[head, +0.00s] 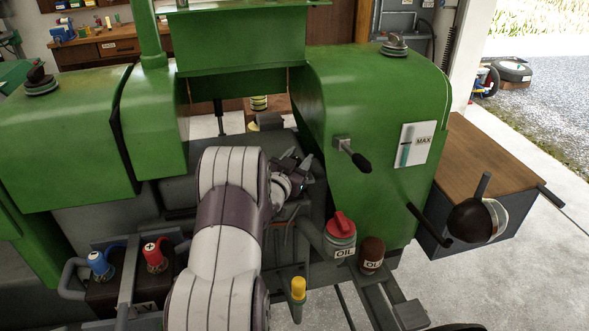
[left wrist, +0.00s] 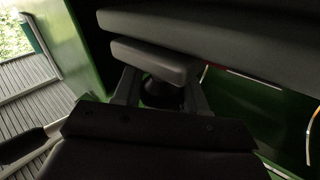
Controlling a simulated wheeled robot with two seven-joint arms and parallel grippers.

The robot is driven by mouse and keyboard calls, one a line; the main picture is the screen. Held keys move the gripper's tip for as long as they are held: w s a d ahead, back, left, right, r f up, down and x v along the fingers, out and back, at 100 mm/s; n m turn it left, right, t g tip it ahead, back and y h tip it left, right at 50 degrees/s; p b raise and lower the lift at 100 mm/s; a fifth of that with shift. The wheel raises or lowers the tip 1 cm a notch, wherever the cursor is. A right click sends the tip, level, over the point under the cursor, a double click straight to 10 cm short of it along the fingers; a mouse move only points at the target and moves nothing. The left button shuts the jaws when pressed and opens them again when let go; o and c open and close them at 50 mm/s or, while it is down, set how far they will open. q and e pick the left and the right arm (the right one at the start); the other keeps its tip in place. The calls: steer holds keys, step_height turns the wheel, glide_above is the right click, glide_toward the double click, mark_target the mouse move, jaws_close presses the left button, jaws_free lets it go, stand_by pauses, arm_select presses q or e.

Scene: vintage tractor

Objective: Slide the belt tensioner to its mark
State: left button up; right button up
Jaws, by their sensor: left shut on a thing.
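My left gripper (head: 300,167) reaches into the dark engine bay of the green tractor, between its hood and the rear green body. In the left wrist view its two fingers (left wrist: 162,100) are shut on a dark round piece (left wrist: 160,93) under a grey block (left wrist: 155,62). This piece appears to be the belt tensioner; its track and mark cannot be made out. In the head view my own arm and gripper hide most of that spot. My right gripper is in neither view.
A lever (head: 352,155) with a black grip juts from the green body (head: 350,100). An oil jug (head: 340,235) with a red cap and a brown oil can (head: 371,253) stand below. A battery (head: 115,290) with red and blue terminals is at lower left. A wide dark bar (left wrist: 230,40) passes close above the grey block.

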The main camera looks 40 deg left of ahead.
arm_select(q)
steer(key=shift+w+a, duration=0.3)
steer(key=shift+a, duration=0.15)
steer(key=o, duration=1.1)
steer(key=shift+o, duration=0.2)
steer(key=b+v, duration=0.2)
steer(key=v, duration=1)
steer(key=shift+s, duration=0.35)
